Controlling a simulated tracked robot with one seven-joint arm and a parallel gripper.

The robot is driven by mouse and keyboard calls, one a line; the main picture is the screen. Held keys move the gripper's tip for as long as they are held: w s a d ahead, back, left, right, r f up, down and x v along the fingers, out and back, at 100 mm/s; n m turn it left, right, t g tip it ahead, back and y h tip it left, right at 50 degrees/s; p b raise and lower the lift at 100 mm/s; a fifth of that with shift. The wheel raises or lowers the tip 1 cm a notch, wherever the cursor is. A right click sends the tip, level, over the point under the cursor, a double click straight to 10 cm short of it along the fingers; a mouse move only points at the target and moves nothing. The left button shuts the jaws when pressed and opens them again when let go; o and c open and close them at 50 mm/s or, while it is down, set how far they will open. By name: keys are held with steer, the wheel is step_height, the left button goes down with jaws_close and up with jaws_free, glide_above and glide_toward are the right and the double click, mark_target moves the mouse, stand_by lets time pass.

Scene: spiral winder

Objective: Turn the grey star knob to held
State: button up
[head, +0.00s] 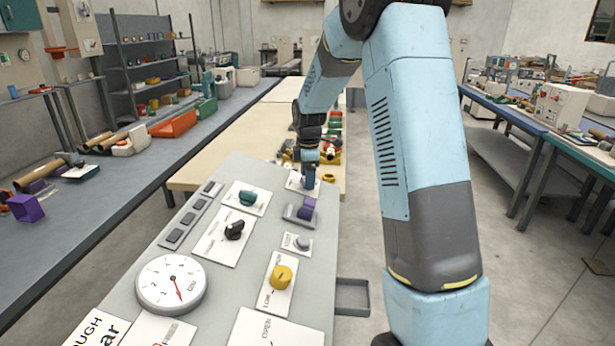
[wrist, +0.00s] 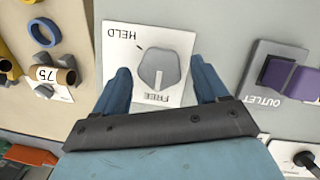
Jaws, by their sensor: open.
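The grey star knob (wrist: 158,66) sits on a white plate (wrist: 118,70) in the wrist view. HELD is printed at the plate's upper left and FREE at the bottom, both upside down. A line on the knob appears to point down toward FREE. My gripper (wrist: 160,68) is open, one blue finger left of the knob and one right, with gaps on both sides. I cannot tell how far the fingertips reach down beside it. In the head view my gripper (head: 309,180) is over the plate at the panel's far end and hides the knob.
A purple rocker (head: 306,208) labelled OUTLET is close beside the plate. The panel also carries a teal knob (head: 247,197), a black knob (head: 235,230), a yellow knob (head: 282,277) and a round gauge (head: 171,283). A blue ring (wrist: 43,32) lies on the table beyond the panel edge.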

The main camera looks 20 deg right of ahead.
steer(key=shift+f, duration=0.1)
steer(key=shift+c, duration=0.2)
steer(key=c, duration=1)
steer(key=shift+m, duration=0.4)
steer(key=m, duration=0.1)
steer(key=m+g, duration=0.1)
steer(key=m, duration=0.3)
steer(key=shift+w+d+g+y, duration=0.15)
steer(key=shift+w+g+y, duration=0.15)
steer(key=shift+y, duration=0.1)
steer(key=m, duration=0.3)
steer(key=m+g+y, duration=0.1)
steer(key=m, duration=0.2)
steer(key=shift+w+d, duration=0.15)
steer(key=shift+d, duration=0.05)
steer(key=m+y, duration=0.1)
steer(key=m, duration=0.4)
steer(key=shift+d+m+y, duration=0.2)
steer(key=shift+m+y, duration=0.1)
steer(key=shift+y, duration=0.1)
steer(key=m+y, duration=0.1)
steer(key=m, duration=0.4)
steer(key=shift+d+m+y, duration=0.15)
steer(key=shift+m+y, duration=0.25)
